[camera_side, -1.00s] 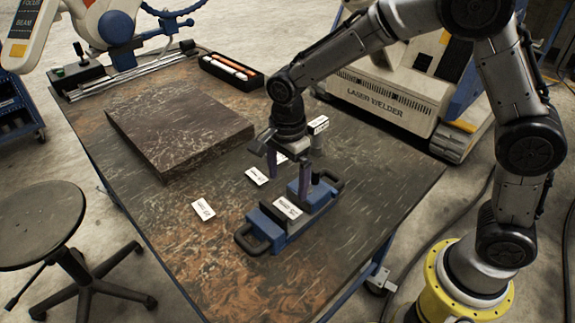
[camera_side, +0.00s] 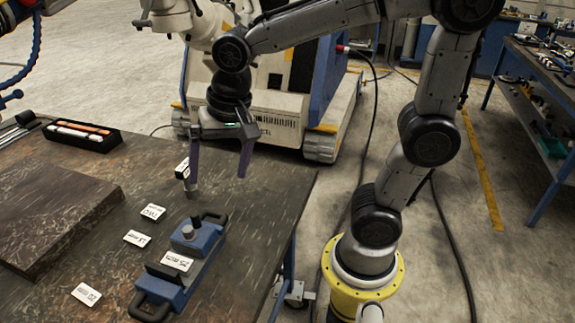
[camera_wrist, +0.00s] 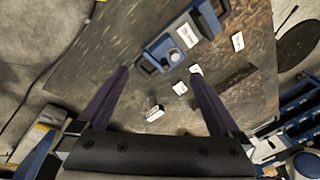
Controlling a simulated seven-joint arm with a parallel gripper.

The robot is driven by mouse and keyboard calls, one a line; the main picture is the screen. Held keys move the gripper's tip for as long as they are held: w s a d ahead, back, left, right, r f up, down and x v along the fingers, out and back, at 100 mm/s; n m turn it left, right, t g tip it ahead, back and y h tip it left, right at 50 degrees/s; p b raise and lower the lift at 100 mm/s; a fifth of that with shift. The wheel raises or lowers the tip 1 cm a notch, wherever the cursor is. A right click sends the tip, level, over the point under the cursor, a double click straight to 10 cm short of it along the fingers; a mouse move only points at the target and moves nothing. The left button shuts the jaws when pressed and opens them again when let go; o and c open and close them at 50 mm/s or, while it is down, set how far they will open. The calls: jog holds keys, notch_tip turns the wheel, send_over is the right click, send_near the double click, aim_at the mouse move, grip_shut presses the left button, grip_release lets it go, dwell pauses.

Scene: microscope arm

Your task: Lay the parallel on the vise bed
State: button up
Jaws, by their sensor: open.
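The blue vise (camera_side: 205,243) lies on the dark table, with black handles at both ends and a white label on its jaw; the wrist view shows it (camera_wrist: 187,37) at the top. A small dark block with a white label (camera_side: 182,168) stands beyond the vise, by my left finger; in the wrist view this block (camera_wrist: 154,112) appears between my fingers. Which labelled piece is the parallel I cannot tell, as the lettering is too small. My gripper (camera_side: 218,181) is open and empty, above the table beyond the vise; its spread fingers (camera_wrist: 161,72) show in the wrist view.
White labels (camera_side: 137,238) lie around the vise's left side. A large dark plate (camera_side: 45,215) fills the table's left. A black tray (camera_side: 82,136) with orange and white items sits at the back. A wheeled machine stands behind the table. The right table strip is clear.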

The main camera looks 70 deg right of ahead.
jog(key=s+d+n+t, duration=0.2)
jog(key=s+d+n, duration=0.2)
jog(key=s+n, duration=0.5)
jog(key=shift+s+r+t, duration=0.15)
jog(key=shift+s+t, duration=0.25)
jog(key=shift+s, duration=1.2)
